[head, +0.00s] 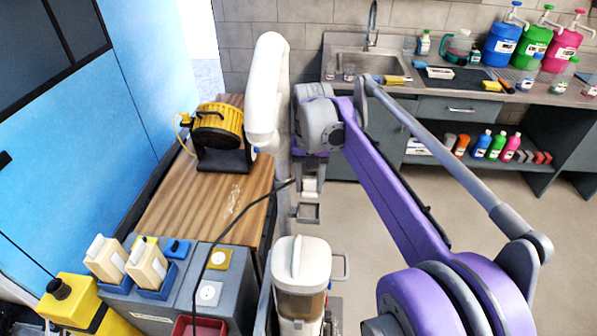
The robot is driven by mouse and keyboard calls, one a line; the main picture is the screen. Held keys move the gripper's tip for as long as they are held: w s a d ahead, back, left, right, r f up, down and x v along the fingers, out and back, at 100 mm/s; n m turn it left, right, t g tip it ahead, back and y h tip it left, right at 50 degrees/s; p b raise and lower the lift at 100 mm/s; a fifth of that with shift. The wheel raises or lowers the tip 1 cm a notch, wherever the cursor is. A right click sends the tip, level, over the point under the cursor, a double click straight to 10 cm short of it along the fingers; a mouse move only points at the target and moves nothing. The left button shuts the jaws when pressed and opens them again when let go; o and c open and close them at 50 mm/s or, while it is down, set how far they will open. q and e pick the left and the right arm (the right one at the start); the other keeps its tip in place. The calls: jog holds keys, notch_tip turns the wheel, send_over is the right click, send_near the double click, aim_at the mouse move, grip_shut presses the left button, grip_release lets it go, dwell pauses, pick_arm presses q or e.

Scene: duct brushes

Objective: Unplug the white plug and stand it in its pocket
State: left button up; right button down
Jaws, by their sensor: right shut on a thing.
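My right gripper (308,194) hangs below the grey wrist of my purple arm, over the floor just right of the wooden-topped bench. It is shut on a small pale piece, which I take to be the white plug (310,185); it is small and partly hidden by the fingers. A black cable (243,212) runs from beside the gripper down to the grey box. I cannot tell which pocket is the plug's. My left gripper is not in view.
Blue holders (155,292) with beige blocks stand on the grey box, near a red bin (197,327). A white-lidded canister (301,265) stands in front. Floor at right is clear.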

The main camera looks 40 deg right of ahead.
aim_at(309, 213)
jog(key=shift+s+a+f, duration=0.15)
jog(key=shift+s+f, duration=0.1)
jog(key=shift+f, duration=0.25)
jog(key=shift+f+b, duration=1.25)
jog(key=shift+f, duration=0.35)
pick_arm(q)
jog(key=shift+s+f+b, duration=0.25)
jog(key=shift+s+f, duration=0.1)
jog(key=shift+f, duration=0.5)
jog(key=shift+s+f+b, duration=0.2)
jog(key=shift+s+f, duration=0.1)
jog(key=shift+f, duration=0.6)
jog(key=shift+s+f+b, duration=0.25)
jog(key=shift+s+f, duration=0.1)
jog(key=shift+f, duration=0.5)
pick_arm(e)
jog(key=shift+f, duration=1.3)
